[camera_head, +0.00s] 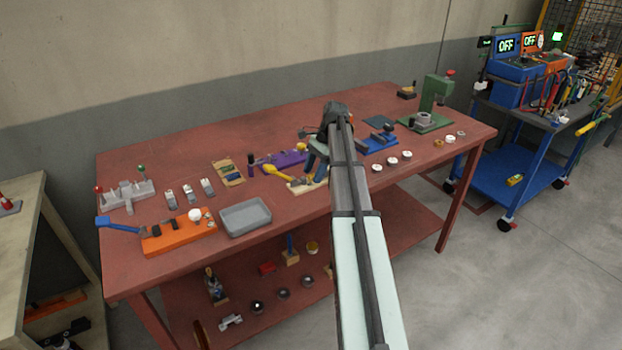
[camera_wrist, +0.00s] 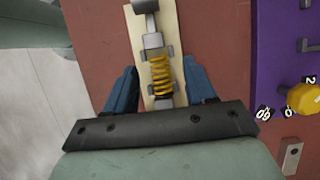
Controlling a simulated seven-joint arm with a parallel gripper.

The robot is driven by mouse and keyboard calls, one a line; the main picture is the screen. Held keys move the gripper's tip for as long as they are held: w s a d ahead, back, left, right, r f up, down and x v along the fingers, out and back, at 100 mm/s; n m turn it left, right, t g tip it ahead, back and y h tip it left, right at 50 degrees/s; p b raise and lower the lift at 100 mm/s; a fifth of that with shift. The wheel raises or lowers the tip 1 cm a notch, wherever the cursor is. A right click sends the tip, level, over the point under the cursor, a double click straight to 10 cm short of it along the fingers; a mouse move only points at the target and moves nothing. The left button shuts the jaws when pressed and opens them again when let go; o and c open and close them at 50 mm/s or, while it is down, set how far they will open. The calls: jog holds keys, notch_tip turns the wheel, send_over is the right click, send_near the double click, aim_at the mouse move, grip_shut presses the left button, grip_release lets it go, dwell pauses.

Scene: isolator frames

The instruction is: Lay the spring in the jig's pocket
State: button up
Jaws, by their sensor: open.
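A yellow coil spring (camera_wrist: 160,75) lies lengthwise over a pale board (camera_wrist: 133,25) in the wrist view. Small grey brackets flank it, and a grey cylinder (camera_wrist: 152,41) continues from its upper end. I cannot tell whether the spring sits down in a pocket. My gripper (camera_wrist: 160,88) is open, with one blue finger on each side of the spring and board, and nothing is clamped. In the head view my gripper (camera_head: 317,163) is over the pale board (camera_head: 301,187), and my arm hides part of it; the spring is not distinct there.
A purple plate (camera_wrist: 270,50) with a yellow knob (camera_wrist: 303,98) lies close to the right in the wrist view. On the red table, a grey tray (camera_head: 245,218) and an orange block (camera_head: 178,236) stand left, and a blue fixture (camera_head: 380,142) stands right.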

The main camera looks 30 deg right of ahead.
jog(key=shift+a+f, duration=0.1)
jog(key=shift+f, duration=0.2)
jog(key=shift+c, duration=0.5)
grip_shut()
